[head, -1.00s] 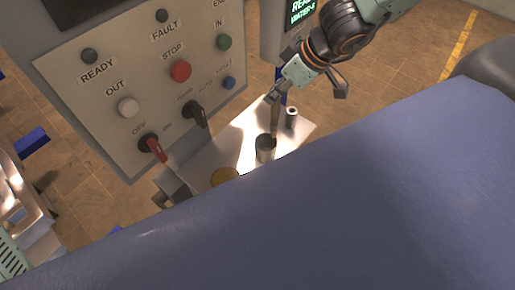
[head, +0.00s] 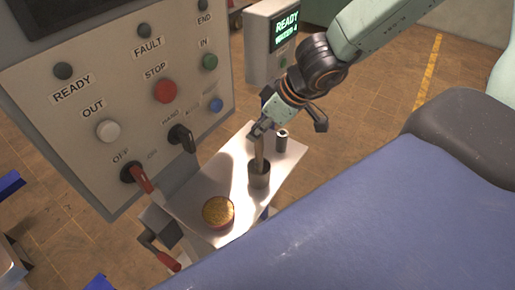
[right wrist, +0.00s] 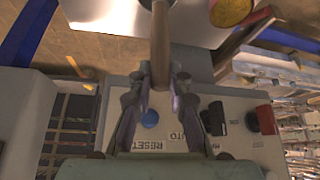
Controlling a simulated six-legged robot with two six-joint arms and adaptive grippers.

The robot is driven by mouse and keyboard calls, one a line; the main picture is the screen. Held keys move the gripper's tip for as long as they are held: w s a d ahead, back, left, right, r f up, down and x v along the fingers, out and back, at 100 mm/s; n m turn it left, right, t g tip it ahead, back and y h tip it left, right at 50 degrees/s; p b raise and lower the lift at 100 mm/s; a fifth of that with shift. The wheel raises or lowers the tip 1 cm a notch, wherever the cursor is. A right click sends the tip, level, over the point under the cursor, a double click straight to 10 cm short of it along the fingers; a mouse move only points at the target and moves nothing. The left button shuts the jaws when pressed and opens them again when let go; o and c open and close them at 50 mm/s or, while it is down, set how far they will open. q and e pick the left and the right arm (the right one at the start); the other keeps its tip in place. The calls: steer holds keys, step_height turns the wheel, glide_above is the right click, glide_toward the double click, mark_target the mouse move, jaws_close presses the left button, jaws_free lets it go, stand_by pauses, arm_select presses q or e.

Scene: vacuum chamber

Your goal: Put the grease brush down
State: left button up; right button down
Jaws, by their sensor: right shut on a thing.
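The grease brush (head: 259,152) shows as a brown wooden handle, standing nearly upright. Its lower end goes into the mouth of a grey cylindrical cup (head: 259,179), which hides the bristles. The cup stands on a small pale shelf (head: 190,197) beside the control panel. My right gripper (head: 261,131) is above the cup, shut on the upper part of the handle. In the right wrist view the handle (right wrist: 160,45) runs away from between the fingers (right wrist: 160,90). My left gripper is not in view.
The control panel (head: 130,90) with buttons and red-handled switch rises at left. A blue surface (head: 350,210) fills the lower right.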

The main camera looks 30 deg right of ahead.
mark_target(259, 140)
steer(key=shift+w+d+f+b, duration=0.1)
steer(key=shift+f+b, duration=0.1)
steer(key=shift+f, duration=0.25)
steer(key=shift+w+d+f+b, duration=0.1)
steer(key=shift+f+b, duration=0.1)
steer(key=shift+f, duration=0.2)
step_height(259, 140, down, 3)
steer(key=b, duration=0.2)
steer(key=shift+d+r+b, duration=0.1)
steer(key=shift+r+b, duration=0.05)
steer(key=shift+b, duration=0.15)
steer(key=shift+s, duration=0.1)
steer(key=shift+a, duration=0.3)
steer(key=shift+d, duration=0.2)
steer(key=c, duration=1.7)
jaws_free()
steer(key=shift+d+f, duration=0.1)
steer(key=shift+f, duration=0.2)
steer(key=shift+c, duration=0.2)
steer(key=o, duration=0.5)
steer(key=shift+a+r, duration=0.2)
steer(key=shift+a, duration=0.05)
steer(key=shift+c, duration=0.2)
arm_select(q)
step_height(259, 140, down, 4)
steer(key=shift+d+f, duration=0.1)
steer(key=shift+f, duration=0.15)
arm_select(e)
steer(key=shift+d, duration=0.1)
